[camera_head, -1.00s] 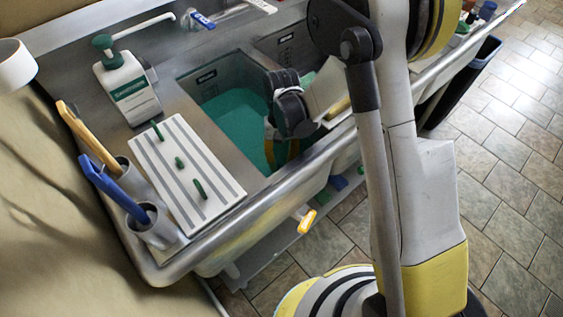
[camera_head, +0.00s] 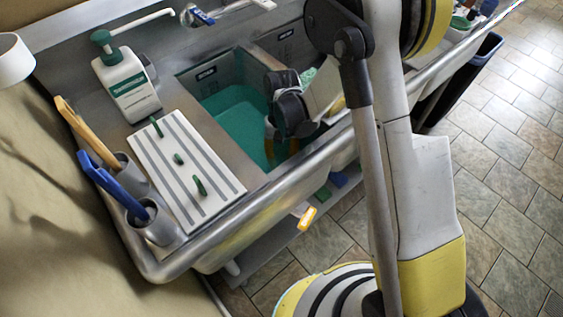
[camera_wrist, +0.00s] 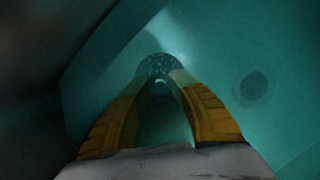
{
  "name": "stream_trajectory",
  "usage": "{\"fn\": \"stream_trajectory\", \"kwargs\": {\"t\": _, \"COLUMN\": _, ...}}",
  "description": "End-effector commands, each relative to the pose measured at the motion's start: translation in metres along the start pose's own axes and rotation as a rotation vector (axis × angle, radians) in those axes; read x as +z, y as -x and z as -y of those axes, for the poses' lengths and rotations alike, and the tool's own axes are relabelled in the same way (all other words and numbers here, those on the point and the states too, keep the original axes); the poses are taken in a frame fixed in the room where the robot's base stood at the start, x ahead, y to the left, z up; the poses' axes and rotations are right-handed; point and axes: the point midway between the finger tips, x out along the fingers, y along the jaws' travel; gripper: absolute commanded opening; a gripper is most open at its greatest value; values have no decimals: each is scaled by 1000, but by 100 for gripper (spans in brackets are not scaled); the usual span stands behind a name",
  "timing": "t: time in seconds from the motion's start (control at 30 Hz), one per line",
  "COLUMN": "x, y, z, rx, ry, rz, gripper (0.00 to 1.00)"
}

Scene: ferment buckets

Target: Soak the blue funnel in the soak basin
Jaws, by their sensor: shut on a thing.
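The soak basin (camera_head: 207,92) is a sink compartment holding teal liquid (camera_head: 238,112). My gripper (camera_head: 271,150) reaches down into this compartment, with its wrist at the right side. In the wrist view, the two orange fingers of my gripper (camera_wrist: 162,84) close toward each other amid teal surroundings. A rounded, speckled thing (camera_wrist: 158,65) shows at their tips, apparently the blue funnel; the teal tint hides its true colour. Its full shape is unclear, and the head view hides it behind my wrist and the basin wall.
A white striped board (camera_head: 188,165) with green pieces lies left of the basin. A soap bottle (camera_head: 127,85) stands behind it. Cups with a blue-handled tool (camera_head: 113,188) and a wooden-handled tool (camera_head: 88,133) stand at the left. The metal front rim (camera_head: 270,195) borders the basin.

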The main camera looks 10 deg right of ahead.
Motion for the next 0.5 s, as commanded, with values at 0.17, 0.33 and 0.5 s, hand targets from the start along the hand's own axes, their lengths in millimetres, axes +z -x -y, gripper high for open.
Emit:
{"fn": "stream_trajectory", "kwargs": {"t": 0.17, "x": -1, "y": -3, "z": 0, "rx": 0, "ry": 0, "rz": 0, "gripper": 0}}
{"fn": "stream_trajectory", "kwargs": {"t": 0.33, "x": -1, "y": -4, "z": 0, "rx": 0, "ry": 0, "rz": 0, "gripper": 32}}
{"fn": "stream_trajectory", "kwargs": {"t": 0.5, "x": -1, "y": -4, "z": 0, "rx": 0, "ry": 0, "rz": 0, "gripper": 46}}
